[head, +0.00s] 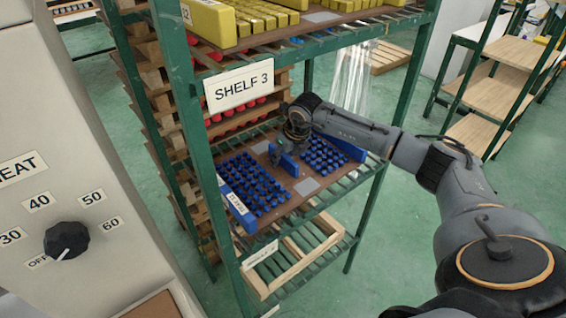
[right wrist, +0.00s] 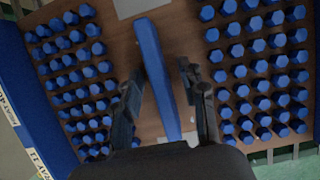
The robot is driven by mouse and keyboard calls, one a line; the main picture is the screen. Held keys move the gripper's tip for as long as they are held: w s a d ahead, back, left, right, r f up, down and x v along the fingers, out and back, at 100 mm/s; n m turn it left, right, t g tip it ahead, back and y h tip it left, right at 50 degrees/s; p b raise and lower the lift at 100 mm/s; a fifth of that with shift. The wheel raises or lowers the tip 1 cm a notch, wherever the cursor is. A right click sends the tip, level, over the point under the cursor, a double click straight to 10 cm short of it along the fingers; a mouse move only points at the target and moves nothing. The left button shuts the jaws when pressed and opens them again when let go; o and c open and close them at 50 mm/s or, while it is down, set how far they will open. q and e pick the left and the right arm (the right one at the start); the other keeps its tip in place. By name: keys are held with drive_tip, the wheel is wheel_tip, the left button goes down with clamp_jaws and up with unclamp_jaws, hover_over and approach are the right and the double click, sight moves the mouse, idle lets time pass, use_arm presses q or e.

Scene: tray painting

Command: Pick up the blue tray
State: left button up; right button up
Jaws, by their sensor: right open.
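The blue tray has a brown base and blue end walls (head: 236,205), and sits on the middle shelf of a green rack. Several blue hexagonal pegs (head: 325,155) stand in two blocks on it. A blue upright bar (right wrist: 152,60) runs between the blocks. My right gripper (head: 282,150) is over the tray's middle at the bar. In the right wrist view its fingers (right wrist: 162,78) are open, one on each side of the bar. Whether they touch it I cannot tell. My left gripper is not in view.
The shelf above bears a "SHELF 3" label (head: 238,86) and yellow blocks (head: 212,22). Green rack posts (head: 197,130) flank the tray. Red items (head: 235,115) lie behind it. A lower shelf holds a wooden frame (head: 295,255). A beige machine with a dial (head: 67,240) stands at left.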

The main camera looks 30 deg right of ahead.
clamp_jaws()
drive_tip(key=shift+w+r, duration=0.1)
drive_tip(key=shift+r, duration=0.3)
wheel_tip(320, 180, up, 9)
drive_tip(key=shift+r+b, duration=0.15)
drive_tip(key=shift+b, duration=0.4)
drive_tip(key=shift+r, duration=0.1)
